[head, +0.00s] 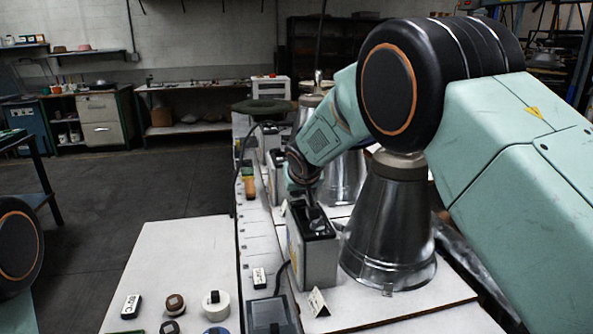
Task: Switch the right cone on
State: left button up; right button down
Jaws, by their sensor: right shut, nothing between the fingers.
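The nearest metal cone (385,235) stands on a white board at the right, partly hidden behind my right arm. A grey control box (318,265) with a dark top stands just left of it. My right gripper (314,219) points down at the top of this box. It is shut and empty, its tips at or just above the dark top. The gripper covers part of that top, so I cannot tell the switch position or whether the tips touch. A second metal cone (343,180) stands farther back, with another grey box (274,178) to its left. My left gripper is not in view.
A small white tent card (318,303) stands in front of the near box. A dark-lidded case (270,316) and a dark cable lie left of it. Several small round items and a labelled block (131,306) sit on the white table (180,255). Open floor lies left.

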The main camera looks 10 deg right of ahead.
jog(key=r, duration=0.1)
jog(key=r+p, duration=0.1)
jog(key=shift+a+r+p, duration=0.25)
jog(key=shift+r+p, duration=0.1)
jog(key=shift+r, duration=0.05)
jog(key=p+v, duration=0.1)
jog(key=v, duration=0.8)
jog(key=shift+s+a+p, duration=0.35)
jog(key=shift+s, duration=0.05)
jog(key=shift+d, duration=0.1)
jog(key=d+b, duration=0.1)
jog(key=b, duration=0.6)
jog(key=shift+r+h, duration=0.3)
jog(key=shift+r, duration=0.05)
jog(key=shift+d, duration=0.1)
